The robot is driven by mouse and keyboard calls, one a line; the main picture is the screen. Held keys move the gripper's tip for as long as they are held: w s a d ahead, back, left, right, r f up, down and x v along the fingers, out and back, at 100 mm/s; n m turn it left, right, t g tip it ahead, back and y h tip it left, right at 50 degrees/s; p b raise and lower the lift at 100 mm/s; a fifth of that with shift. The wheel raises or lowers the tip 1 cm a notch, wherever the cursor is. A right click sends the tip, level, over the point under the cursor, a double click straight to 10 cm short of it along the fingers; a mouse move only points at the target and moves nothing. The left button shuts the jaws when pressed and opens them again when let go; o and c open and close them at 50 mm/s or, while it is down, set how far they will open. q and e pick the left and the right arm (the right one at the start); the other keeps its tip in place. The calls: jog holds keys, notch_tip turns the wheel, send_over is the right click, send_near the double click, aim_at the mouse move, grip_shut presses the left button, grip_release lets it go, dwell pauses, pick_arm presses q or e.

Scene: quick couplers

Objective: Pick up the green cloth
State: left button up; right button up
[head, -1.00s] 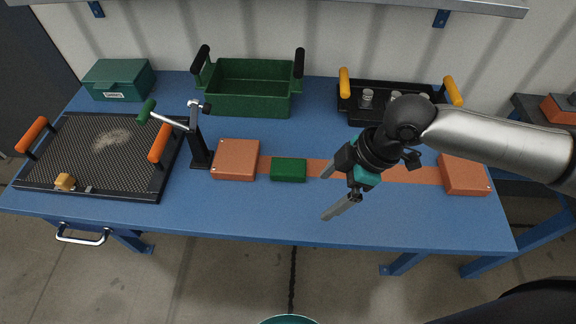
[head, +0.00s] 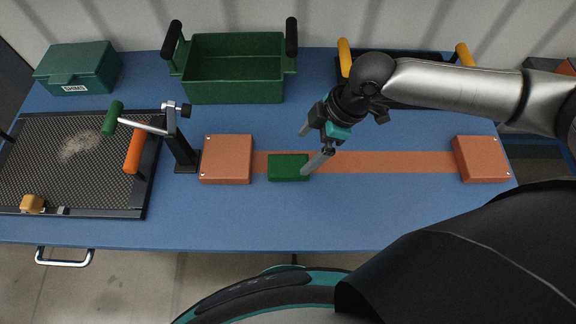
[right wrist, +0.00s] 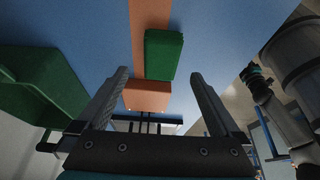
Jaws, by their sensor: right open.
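The green cloth (head: 287,168) is a small folded block lying flat on the orange strip of the blue table, just right of the left orange block. It also shows in the right wrist view (right wrist: 163,54), just beyond the fingertips. My right gripper (head: 306,152) is open and empty, near the cloth's right end. In the head view one fingertip overlaps the cloth's right edge; I cannot tell whether it touches. In the right wrist view both fingers (right wrist: 160,75) are spread wide with nothing between them. My left gripper is not in view.
An orange block (head: 227,158) and a black post with a lever (head: 180,145) stand left of the cloth. A green bin (head: 233,78) is behind, a mesh tray (head: 75,160) far left, another orange block (head: 481,159) right. The table's front is clear.

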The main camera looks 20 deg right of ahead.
aim_at(290, 164)
jog(key=x, duration=0.2)
jog(key=shift+a+f+b, duration=0.2)
jog(key=shift+f+b, duration=0.1)
jog(key=shift+f, duration=0.1)
jog(key=shift+w+a+f, duration=0.1)
jog(key=shift+a+f, duration=0.1)
jog(key=shift+f, duration=0.15)
jog(key=b+x, duration=0.1)
jog(key=x, duration=0.3)
jog(key=shift+a+f+b, duration=0.1)
jog(key=shift+a+b, duration=0.3)
jog(key=shift+f, duration=0.15)
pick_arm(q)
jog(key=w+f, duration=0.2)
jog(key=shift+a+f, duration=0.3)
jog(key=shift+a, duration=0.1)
pick_arm(e)
jog(key=shift+a, duration=0.1)
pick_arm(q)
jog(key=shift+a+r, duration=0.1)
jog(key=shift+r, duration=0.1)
pick_arm(e)
jog(key=shift+f, duration=0.15)
jog(key=shift+c, duration=0.2)
